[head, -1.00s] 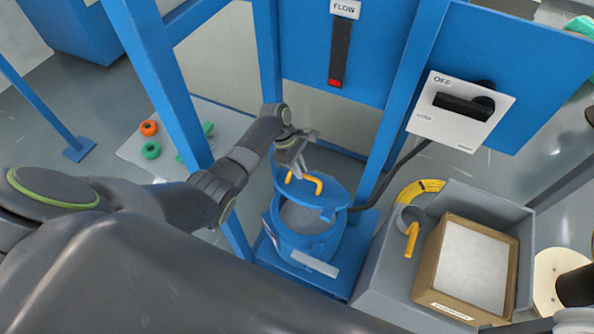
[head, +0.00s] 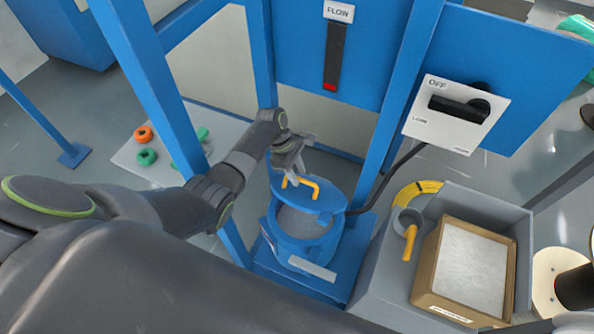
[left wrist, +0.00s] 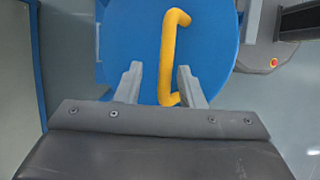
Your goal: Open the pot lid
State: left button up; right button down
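The blue pot (head: 300,250) stands on a blue base under the blue frame. Its round blue lid (head: 322,199) is tilted up at the back, and the grey inside of the pot shows in front of it. The lid carries a yellow handle (head: 315,185). My left gripper (head: 292,172) is at the handle's back left, close above the lid. In the left wrist view its fingers (left wrist: 160,83) are apart, with the lower part of the handle (left wrist: 168,55) between them. I cannot tell whether they touch it. My right gripper is not in view.
A grey bin (head: 380,270) at the right holds a cardboard box (head: 427,265), a yellow coil (head: 418,190) and a yellow-handled scoop (head: 410,240). A lever switch (head: 460,105) and a FLOW panel (head: 370,50) are above. Blue posts (head: 400,90) flank the pot.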

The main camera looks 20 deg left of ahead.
pick_arm(q)
jog(key=shift+w+a+r+p, duration=0.15)
jog(key=shift+a+r+p, duration=0.05)
jog(key=shift+r+p, duration=0.35)
jog(key=p+v, duration=1)
jog(key=shift+r, duration=0.4)
jog(key=shift+a, duration=0.1)
